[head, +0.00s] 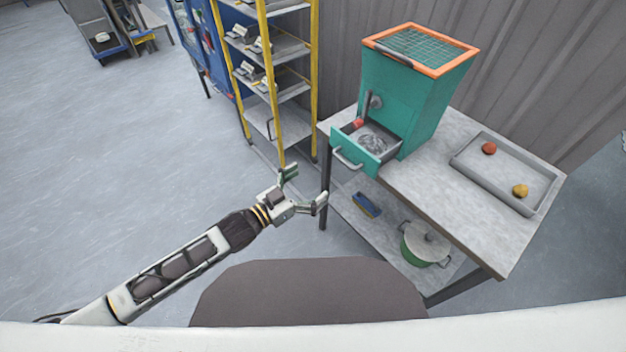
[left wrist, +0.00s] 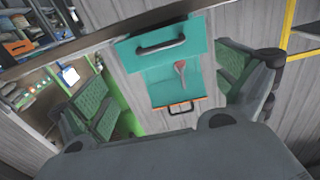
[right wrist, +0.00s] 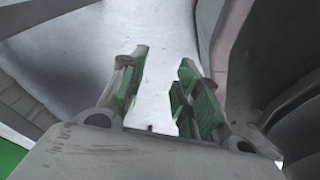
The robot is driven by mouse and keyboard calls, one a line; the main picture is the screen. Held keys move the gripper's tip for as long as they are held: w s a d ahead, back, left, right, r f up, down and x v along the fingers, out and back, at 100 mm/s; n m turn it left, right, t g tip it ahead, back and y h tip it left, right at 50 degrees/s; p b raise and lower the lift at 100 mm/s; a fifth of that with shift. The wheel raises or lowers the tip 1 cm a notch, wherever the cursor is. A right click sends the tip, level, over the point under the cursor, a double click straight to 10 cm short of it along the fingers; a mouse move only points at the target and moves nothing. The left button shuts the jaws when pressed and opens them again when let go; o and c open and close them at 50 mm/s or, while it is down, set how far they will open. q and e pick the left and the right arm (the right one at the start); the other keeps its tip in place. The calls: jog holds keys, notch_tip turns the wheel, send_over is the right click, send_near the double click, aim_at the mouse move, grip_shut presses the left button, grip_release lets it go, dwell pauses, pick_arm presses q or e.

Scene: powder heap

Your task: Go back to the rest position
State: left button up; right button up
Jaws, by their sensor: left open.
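My left gripper (head: 307,188) is open and empty, in the air in front of the drawer and left of the table. In the left wrist view its two green-padded fingers (left wrist: 165,95) stand wide apart, with the teal machine (left wrist: 180,75) seen beyond them. My right gripper is not in the head view. In the right wrist view (right wrist: 163,65) its fingers are apart with nothing between them, over pale floor. The teal machine (head: 405,105) stands on the table, and its drawer (head: 345,148) is pulled out, with a grey heap (head: 372,143) inside.
The grey table (head: 420,190) carries a tray (head: 470,178) with a red ball (head: 489,148) and a yellow ball (head: 520,190). A green pot (head: 425,245) and a blue-yellow brush (head: 366,205) are on the lower shelf. A yellow-framed rack (head: 314,80) stands behind. Floor at left is clear.

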dwell(0.6)
